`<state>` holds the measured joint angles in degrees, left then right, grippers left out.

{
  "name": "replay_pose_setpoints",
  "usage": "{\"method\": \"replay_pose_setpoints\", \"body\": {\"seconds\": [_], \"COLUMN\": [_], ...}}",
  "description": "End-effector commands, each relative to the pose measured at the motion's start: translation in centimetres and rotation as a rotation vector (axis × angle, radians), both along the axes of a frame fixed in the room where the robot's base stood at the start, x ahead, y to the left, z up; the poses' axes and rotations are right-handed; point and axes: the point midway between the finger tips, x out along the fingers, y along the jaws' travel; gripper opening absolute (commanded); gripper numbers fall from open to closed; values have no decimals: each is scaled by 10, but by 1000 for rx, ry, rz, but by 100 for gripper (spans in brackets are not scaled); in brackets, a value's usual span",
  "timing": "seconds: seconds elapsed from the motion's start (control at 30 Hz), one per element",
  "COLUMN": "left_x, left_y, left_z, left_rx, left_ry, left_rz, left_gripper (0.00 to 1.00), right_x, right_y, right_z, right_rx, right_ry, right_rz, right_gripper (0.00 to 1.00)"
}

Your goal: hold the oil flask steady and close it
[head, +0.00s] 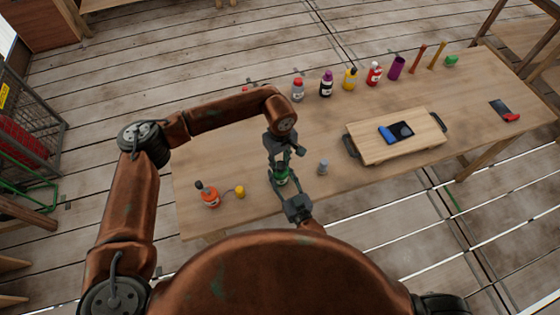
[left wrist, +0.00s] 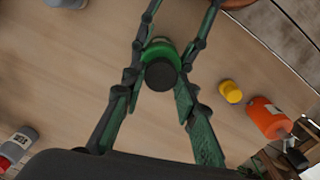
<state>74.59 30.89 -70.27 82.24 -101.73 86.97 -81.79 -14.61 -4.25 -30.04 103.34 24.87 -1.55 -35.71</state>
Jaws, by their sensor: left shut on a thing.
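The green oil flask (head: 281,179) stands upright at the near edge of the table. In the left wrist view its green top (left wrist: 158,48) shows behind a dark round cap (left wrist: 161,76). My left gripper (head: 284,152) comes down over the flask and is shut on the cap. Whether the cap sits on the neck or just above it is hidden. My right gripper (head: 283,184) reaches in low from the near side, and its fingers close around the flask body. The right fingers also show at the top of the left wrist view.
An orange bottle (head: 209,196) and a yellow cap (head: 240,192) stand to the left. Several bottles line the far edge. A wooden board (head: 420,147) bears a blue-and-black item (head: 397,132).

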Motion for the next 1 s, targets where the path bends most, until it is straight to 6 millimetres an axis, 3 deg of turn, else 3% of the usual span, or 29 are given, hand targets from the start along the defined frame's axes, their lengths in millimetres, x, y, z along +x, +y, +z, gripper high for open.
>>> {"method": "replay_pose_setpoints", "body": {"seconds": [0.57,1.0], "left_x": [0,0], "left_y": [0,-3], "left_z": [-8,-8], "left_rx": [1,1], "left_ry": [0,0], "left_rz": [-60,-913], "left_gripper": [18,18], "right_x": [0,0], "right_y": [0,0], "right_z": [-1,-1], "right_rx": [0,-1], "right_ry": [1,2], "right_rz": [0,0], "right_gripper": [0,0]}}
